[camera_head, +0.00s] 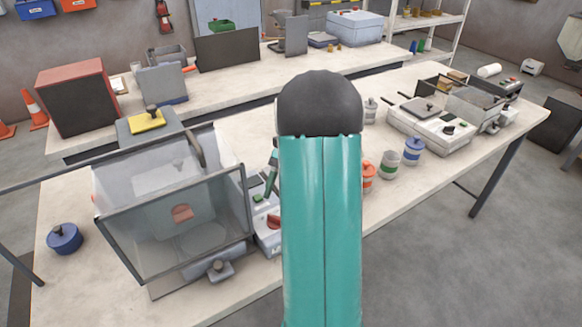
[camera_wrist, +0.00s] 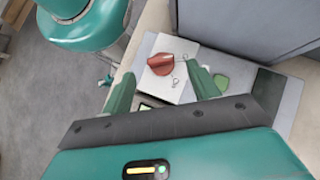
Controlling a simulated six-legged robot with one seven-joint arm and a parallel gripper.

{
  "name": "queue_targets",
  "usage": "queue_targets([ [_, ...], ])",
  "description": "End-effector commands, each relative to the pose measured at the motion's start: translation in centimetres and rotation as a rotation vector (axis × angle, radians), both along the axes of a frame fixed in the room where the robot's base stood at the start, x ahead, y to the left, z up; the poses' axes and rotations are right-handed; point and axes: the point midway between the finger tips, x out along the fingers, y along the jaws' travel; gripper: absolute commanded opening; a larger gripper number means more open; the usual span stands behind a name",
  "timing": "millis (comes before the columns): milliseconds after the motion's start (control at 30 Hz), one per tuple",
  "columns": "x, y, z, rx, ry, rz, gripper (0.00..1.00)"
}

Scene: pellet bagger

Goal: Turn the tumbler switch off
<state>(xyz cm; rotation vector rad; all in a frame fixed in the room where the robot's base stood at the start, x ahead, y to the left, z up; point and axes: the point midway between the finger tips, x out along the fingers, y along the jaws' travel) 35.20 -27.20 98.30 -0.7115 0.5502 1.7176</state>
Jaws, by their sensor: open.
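The switch looks like a red rotary knob (camera_wrist: 160,64) on a white plate (camera_wrist: 180,88) with small marks beside it, in the upper middle of the wrist view. In the head view the red knob (camera_head: 273,222) shows on the grey control box (camera_head: 266,240) right of the clear-walled machine. My gripper (camera_wrist: 163,84) is open and empty, its two green fingers apart, with the knob between and just beyond their tips in the picture. I cannot tell whether they touch it. In the head view my arm hides most of the gripper and part of the box.
A clear-walled enclosure (camera_head: 170,225) stands directly left of the control box. Several lidded jars, including a blue one (camera_head: 413,152), stand right of my arm. A blue lidded pot (camera_head: 64,239) is at the table's left.

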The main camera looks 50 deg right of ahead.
Motion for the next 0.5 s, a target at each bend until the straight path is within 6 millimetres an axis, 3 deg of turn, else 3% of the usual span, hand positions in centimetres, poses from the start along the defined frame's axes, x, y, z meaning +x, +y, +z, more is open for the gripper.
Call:
queue_targets([
  [300,1.2,-4.7,4.8,-0.003,-0.001,0.0,0.6],
  [500,1.5,-6.0,6.1,0.0,0.0,0.0,0.6],
])
